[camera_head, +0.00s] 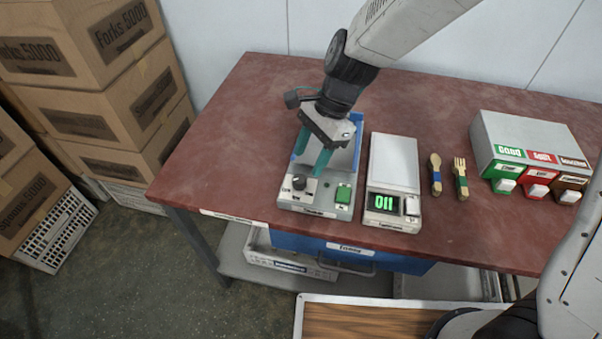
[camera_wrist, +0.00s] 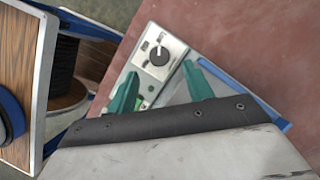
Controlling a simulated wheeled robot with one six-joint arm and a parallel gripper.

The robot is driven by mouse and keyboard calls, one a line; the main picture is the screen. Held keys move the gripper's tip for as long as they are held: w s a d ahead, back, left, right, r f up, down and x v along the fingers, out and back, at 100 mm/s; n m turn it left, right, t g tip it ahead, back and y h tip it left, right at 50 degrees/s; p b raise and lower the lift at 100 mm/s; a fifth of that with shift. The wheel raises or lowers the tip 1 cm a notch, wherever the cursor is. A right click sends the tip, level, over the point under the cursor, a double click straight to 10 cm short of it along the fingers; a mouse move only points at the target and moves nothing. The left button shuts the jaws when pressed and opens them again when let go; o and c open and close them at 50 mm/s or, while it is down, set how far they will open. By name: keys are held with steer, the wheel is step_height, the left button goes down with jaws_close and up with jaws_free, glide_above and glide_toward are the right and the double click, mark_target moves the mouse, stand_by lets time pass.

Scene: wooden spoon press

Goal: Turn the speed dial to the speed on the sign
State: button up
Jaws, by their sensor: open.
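The speed dial (camera_head: 298,183) is a small black knob on the front left of a grey machine panel with a blue-edged tray behind it. Labels around it are too small to read. In the wrist view the dial (camera_wrist: 157,56) shows a pale pointer mark on a white plate. A green button (camera_head: 343,194) sits to its right on the panel. My gripper (camera_head: 312,157) is open and empty, with teal fingers above the machine, just behind the dial. In the wrist view the fingertips (camera_wrist: 160,73) lie either side of the dial's line, apart from it. I cannot make out a speed sign.
A scale (camera_head: 392,165) with a green display stands right of the machine. A wooden spoon (camera_head: 436,175) and fork (camera_head: 460,178) lie beside it. A grey box (camera_head: 525,145) with coloured labels stands at right. The red table (camera_head: 235,130) is clear at left.

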mark_target(300, 178)
steer(key=x, duration=0.6)
steer(key=c, duration=0.9)
